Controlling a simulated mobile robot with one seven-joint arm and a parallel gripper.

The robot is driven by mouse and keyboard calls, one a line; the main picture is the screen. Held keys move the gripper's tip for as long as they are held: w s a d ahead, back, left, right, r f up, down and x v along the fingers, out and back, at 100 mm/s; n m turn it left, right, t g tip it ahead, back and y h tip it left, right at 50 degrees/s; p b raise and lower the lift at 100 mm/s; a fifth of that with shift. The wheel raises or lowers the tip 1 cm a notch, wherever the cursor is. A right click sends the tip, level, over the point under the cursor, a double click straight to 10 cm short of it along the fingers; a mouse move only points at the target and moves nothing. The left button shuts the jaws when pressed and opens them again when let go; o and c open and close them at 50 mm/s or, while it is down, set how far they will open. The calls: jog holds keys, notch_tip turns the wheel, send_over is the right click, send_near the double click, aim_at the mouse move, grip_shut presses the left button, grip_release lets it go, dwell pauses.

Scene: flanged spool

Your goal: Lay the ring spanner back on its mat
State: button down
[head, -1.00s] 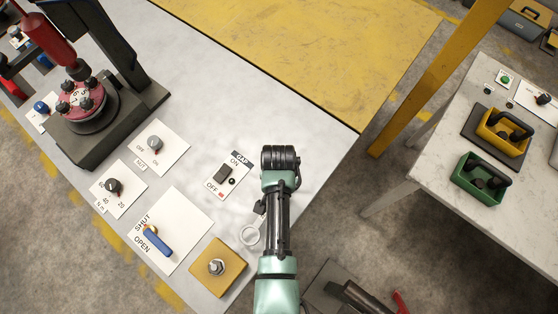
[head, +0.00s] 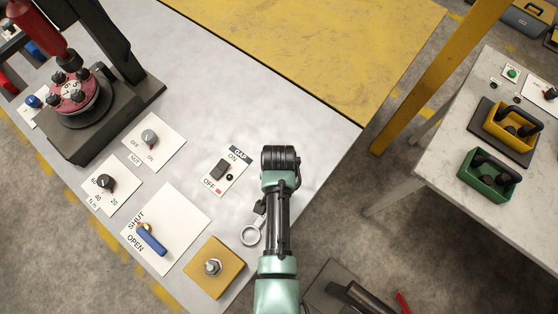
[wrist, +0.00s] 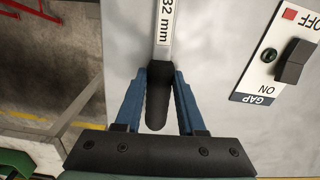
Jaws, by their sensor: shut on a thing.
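My gripper (wrist: 161,82) is shut on the ring spanner, its two blue fingers on either side of the black grip (wrist: 158,104). The spanner's pale shank (wrist: 164,25), marked 32 mm, runs away from the fingers. In the head view the steel ring end (head: 250,235) shows just left of my forearm, over the grey bench near its front right edge. The forearm hides most of my gripper there. I cannot tell whether the spanner touches the bench. I cannot surely pick out its mat.
The GAP switch panel (head: 225,172) is close by on the grey bench (head: 205,110). A yellow post (head: 430,80) and a marble table (head: 425,165) stand right.

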jog(key=shift+f, duration=0.2)
jog(key=shift+c, duration=2.1)
grip_release()
